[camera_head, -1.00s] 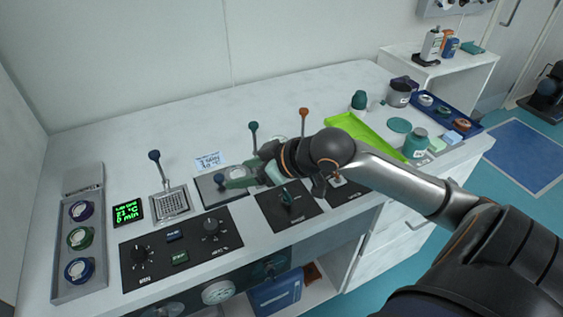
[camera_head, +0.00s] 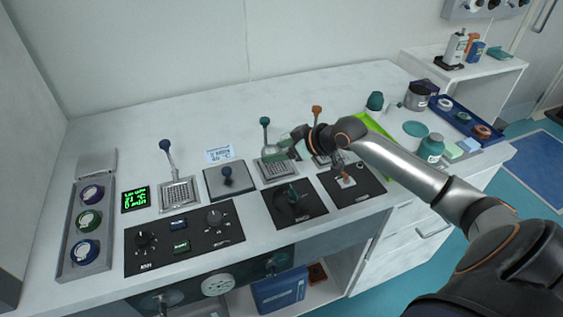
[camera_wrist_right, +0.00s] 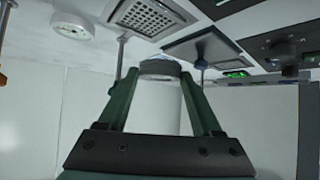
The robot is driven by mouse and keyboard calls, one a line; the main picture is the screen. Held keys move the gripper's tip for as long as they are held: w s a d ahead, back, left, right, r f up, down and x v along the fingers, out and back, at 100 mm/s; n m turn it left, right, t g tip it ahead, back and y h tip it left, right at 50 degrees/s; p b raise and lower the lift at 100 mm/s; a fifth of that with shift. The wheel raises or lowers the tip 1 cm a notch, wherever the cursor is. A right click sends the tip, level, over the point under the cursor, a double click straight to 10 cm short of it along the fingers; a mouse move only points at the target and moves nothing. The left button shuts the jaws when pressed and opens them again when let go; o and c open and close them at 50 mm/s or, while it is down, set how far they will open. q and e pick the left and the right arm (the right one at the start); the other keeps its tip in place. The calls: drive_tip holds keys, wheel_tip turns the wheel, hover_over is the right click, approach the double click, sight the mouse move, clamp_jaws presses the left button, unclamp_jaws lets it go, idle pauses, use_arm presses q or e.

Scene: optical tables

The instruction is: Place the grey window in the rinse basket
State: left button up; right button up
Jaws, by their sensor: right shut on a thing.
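My right gripper (camera_head: 284,148) is over the teal-handled mesh basket, and its arm comes in from the right. In the right wrist view its green fingers (camera_wrist_right: 160,75) are shut on a grey round piece, the grey window (camera_wrist_right: 160,68). In the head view the gripper hides the window. Three mesh baskets with upright handles stand on the bench: blue-handled (camera_head: 180,194), teal-handled (camera_head: 277,170) and orange-handled (camera_head: 322,160), the last partly behind my arm. I cannot tell by label which is the rinse basket. My left gripper is not in view.
A plate with a dark blue knob (camera_head: 228,180) lies between the blue- and teal-handled baskets. Control panels (camera_head: 180,240) line the front edge. A grey tray of round parts (camera_head: 88,225) is at left. A green tray (camera_head: 375,130) and bottles stand at right.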

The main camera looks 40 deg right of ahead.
sight(281, 170)
drive_tip(key=f, duration=0.1)
drive_tip(key=w+d+f, duration=0.1)
drive_tip(key=d+f, duration=0.1)
drive_tip(key=shift+w, duration=0.3)
drive_tip(key=shift+d+f, duration=0.1)
drive_tip(key=shift+f, duration=1.45)
drive_tip(key=shift+f, duration=0.1)
drive_tip(key=o, duration=1.4)
drive_tip(key=shift+c, duration=0.2)
drive_tip(key=p+v, duration=0.1)
drive_tip(key=v, duration=1.1)
